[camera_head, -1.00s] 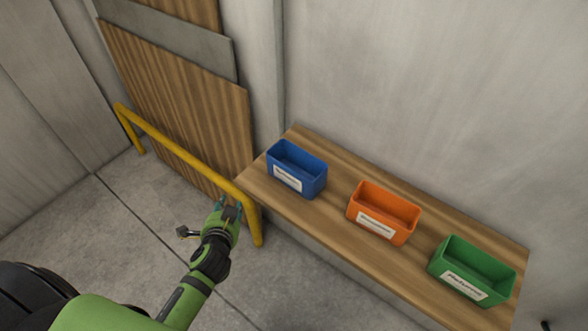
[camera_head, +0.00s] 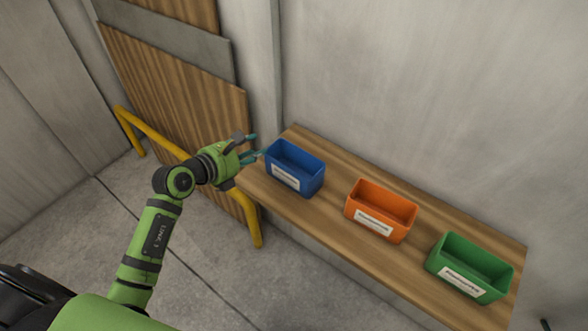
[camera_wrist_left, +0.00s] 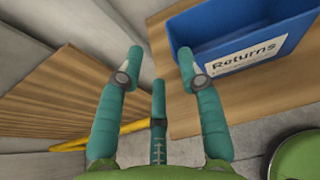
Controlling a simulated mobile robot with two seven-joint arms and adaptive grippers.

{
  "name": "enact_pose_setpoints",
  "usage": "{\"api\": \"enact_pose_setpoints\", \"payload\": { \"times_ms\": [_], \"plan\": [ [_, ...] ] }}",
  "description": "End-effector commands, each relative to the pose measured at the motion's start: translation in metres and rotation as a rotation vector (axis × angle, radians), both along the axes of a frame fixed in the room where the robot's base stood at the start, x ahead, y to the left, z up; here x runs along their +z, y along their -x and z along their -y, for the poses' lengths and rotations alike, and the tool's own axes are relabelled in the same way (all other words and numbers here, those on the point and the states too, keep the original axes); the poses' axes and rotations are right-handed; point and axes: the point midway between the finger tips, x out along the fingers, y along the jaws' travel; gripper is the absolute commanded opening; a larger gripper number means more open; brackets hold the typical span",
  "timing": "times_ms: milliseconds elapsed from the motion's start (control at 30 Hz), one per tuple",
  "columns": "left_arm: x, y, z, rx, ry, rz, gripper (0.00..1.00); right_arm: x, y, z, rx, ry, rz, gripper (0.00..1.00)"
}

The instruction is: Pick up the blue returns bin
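The blue returns bin (camera_head: 295,168) stands upright at the left end of the wooden shelf, with a white label on its front. In the left wrist view the same blue bin (camera_wrist_left: 225,25) fills the upper right, and its label reads "Returns". My left gripper (camera_head: 256,146) is just left of the bin, its teal fingers pointing toward it. In the left wrist view the fingers (camera_wrist_left: 160,62) are spread with nothing between them. The right fingertip is close to the bin's left edge; whether they touch I cannot tell. My right gripper is not in view.
An orange bin (camera_head: 381,210) and a green bin (camera_head: 469,268) stand farther right on the wooden shelf (camera_head: 335,213). A yellow rail (camera_head: 158,133) and leaning wooden boards (camera_head: 180,95) are left of the shelf. A grey wall rises behind it.

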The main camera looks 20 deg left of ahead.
Motion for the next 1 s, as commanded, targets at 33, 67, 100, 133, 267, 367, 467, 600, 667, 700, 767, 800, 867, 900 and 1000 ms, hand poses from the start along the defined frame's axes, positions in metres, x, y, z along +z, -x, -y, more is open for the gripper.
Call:
{"api": "enact_pose_setpoints", "payload": {
  "times_ms": [33,67,100,133,267,367,467,600,667,700,767,800,867,900,1000],
  "plan": [
    [-0.001,-0.003,0.001,-0.001,-0.008,-0.004,0.37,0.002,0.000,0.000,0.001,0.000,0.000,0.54],
    [-0.002,-0.005,0.002,-0.002,-0.010,-0.006,0.37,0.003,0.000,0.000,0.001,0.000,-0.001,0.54],
    [-0.004,-0.008,0.003,-0.002,-0.009,-0.007,0.37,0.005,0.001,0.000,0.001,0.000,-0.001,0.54],
    [-0.004,-0.011,0.005,-0.002,-0.008,-0.006,0.37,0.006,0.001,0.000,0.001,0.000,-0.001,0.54],
    [-0.009,-0.019,0.010,-0.002,-0.007,-0.007,0.37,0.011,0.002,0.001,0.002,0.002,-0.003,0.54],
    [-0.014,-0.029,0.018,-0.003,-0.004,-0.008,0.37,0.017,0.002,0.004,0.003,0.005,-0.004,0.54],
    [-0.021,-0.040,0.025,-0.002,-0.005,-0.007,0.37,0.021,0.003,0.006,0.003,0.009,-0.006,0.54],
    [-0.027,-0.052,0.029,-0.002,-0.006,-0.004,0.37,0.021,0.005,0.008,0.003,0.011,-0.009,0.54],
    [-0.029,-0.054,0.030,-0.002,-0.007,-0.006,0.37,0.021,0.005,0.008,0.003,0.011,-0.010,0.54],
    [-0.030,-0.055,0.031,-0.002,-0.007,-0.006,0.37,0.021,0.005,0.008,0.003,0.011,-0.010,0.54],
    [-0.030,-0.055,0.031,-0.002,-0.008,-0.005,0.37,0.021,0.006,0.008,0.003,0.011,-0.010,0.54],
    [-0.030,-0.055,0.031,-0.002,-0.008,-0.005,0.37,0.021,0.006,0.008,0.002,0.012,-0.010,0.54],
    [-0.030,-0.055,0.031,-0.002,-0.008,-0.005,0.37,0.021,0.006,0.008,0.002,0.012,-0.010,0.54],
    [-0.030,-0.055,0.031,-0.002,-0.008,-0.005,0.37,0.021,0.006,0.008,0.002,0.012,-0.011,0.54],
    [-0.030,-0.055,0.031,-0.002,-0.008,-0.005,0.01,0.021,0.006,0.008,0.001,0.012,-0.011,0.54]
  ]
}}
